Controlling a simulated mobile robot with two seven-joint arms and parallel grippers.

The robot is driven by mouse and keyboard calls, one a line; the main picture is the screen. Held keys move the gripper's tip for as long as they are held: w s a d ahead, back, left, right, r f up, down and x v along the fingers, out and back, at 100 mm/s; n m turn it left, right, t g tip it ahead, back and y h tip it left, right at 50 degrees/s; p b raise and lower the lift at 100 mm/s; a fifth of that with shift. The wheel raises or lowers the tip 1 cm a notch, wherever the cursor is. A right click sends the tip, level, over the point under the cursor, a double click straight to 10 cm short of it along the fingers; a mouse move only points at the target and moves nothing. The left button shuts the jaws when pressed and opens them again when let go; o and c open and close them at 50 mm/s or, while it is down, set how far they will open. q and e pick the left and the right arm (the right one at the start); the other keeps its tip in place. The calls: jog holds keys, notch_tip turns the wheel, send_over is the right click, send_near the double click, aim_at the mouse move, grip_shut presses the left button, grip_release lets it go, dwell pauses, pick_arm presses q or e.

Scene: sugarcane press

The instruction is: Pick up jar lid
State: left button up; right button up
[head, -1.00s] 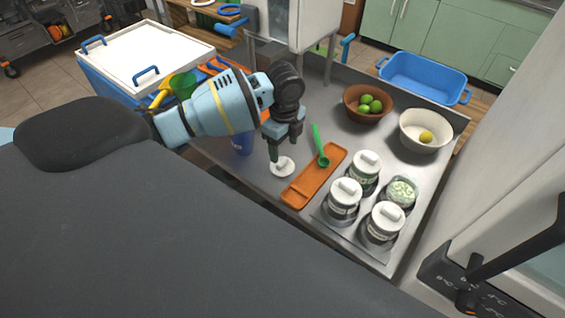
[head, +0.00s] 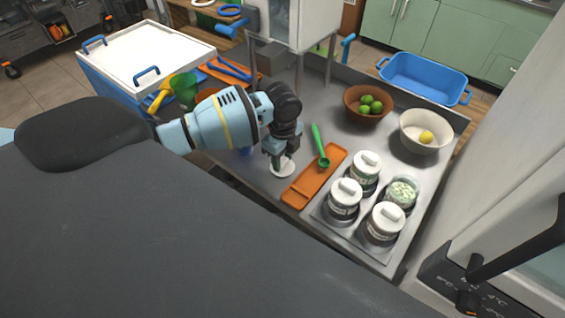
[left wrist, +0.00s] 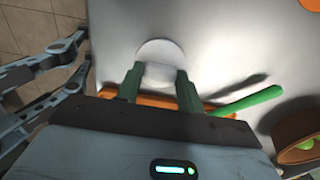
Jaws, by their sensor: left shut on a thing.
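The white jar lid (head: 282,171) is at the metal counter's front edge, left of the orange tray. My left gripper (head: 279,160) is over it, pointing down. In the left wrist view the lid (left wrist: 160,50) shows with its raised handle between the two green fingers of my left gripper (left wrist: 159,77), which are shut on the handle. I cannot tell whether the lid touches the counter. An open jar (head: 402,193) with pale green contents stands among several jars with white lids (head: 346,190).
An orange tray (head: 300,193) with a green spoon (head: 319,146) lies beside the lid. A brown bowl of limes (head: 366,117) and a white bowl (head: 423,146) with a lemon stand behind the jars. A blue tub (head: 424,80) is at the back.

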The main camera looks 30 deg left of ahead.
aim_at(283, 160)
pick_arm(q)
jog(key=shift+r, duration=0.15)
jog(key=shift+c, duration=0.2)
jog(key=shift+r, duration=0.55)
notch_tip(283, 160, up, 2)
jog(key=shift+r, duration=0.1)
jog(key=s+a, duration=0.2)
jog(key=s, duration=0.5)
jog(key=s+a+r, duration=0.1)
jog(key=s+a, duration=0.2)
jog(key=s, duration=0.5)
jog(key=shift+r+p, duration=0.2)
jog(key=shift+p, duration=0.2)
pick_arm(e)
jog(key=shift+w+d+r, duration=0.15)
jog(key=shift+w+r, duration=0.3)
jog(key=shift+r, duration=0.05)
pick_arm(q)
jog(key=shift+a, duration=0.1)
